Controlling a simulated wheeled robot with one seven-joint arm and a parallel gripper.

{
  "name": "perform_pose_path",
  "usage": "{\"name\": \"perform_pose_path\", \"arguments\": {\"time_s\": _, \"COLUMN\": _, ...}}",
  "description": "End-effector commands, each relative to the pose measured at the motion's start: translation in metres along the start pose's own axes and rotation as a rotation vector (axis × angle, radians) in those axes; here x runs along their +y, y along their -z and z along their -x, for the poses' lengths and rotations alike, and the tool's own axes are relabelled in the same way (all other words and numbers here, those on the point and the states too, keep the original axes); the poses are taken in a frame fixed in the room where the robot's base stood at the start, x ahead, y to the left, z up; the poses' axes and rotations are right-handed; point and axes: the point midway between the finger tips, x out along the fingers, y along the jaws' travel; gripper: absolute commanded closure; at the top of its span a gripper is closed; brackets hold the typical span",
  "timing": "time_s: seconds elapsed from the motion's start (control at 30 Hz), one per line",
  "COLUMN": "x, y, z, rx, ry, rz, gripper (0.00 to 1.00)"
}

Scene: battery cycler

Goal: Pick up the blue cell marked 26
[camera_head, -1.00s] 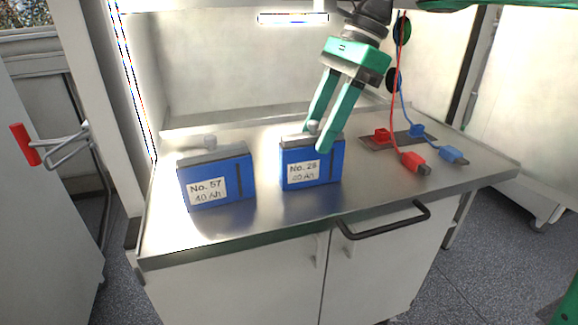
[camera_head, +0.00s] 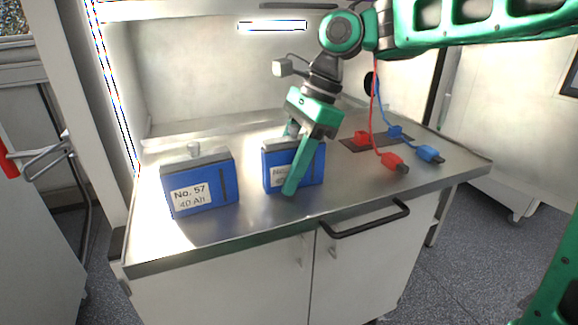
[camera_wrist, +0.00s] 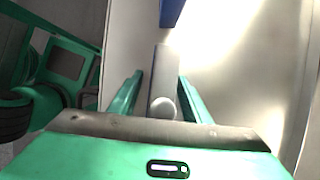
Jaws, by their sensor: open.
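The blue cell marked 26 (camera_head: 314,168) stands upright on the steel bench top. It has a grey top, and its label is mostly covered by my front finger. My gripper (camera_head: 291,162) is open and tilted over this cell, one finger in front of its label face and the other passing behind it. In the wrist view, the cell's grey top (camera_wrist: 163,75) and a pale round knob lie between my two fingers (camera_wrist: 160,82), with gaps visible at both sides. Whether the fingertips touch it lower down cannot be told.
A second blue cell, No. 57 (camera_head: 200,184), stands to the left with a gap between. To the right are red (camera_head: 395,162) and blue (camera_head: 431,154) clamps on cables by a dark plate. The bench (camera_head: 225,240) has a black handle (camera_head: 365,222) at its front.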

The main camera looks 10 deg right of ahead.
Motion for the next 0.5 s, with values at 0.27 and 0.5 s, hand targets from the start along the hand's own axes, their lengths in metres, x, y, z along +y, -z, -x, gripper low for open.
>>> {"name": "perform_pose_path", "arguments": {"time_s": 0.27, "x": 0.0, "y": -0.0006, "z": -0.0002, "rx": 0.0, "ry": 0.0, "rz": 0.001, "gripper": 0.75}}
{"name": "perform_pose_path", "arguments": {"time_s": 0.5, "x": -0.0003, "y": -0.001, "z": 0.0005, "rx": -0.001, "ry": 0.002, "rz": 0.002, "gripper": 1.0}}
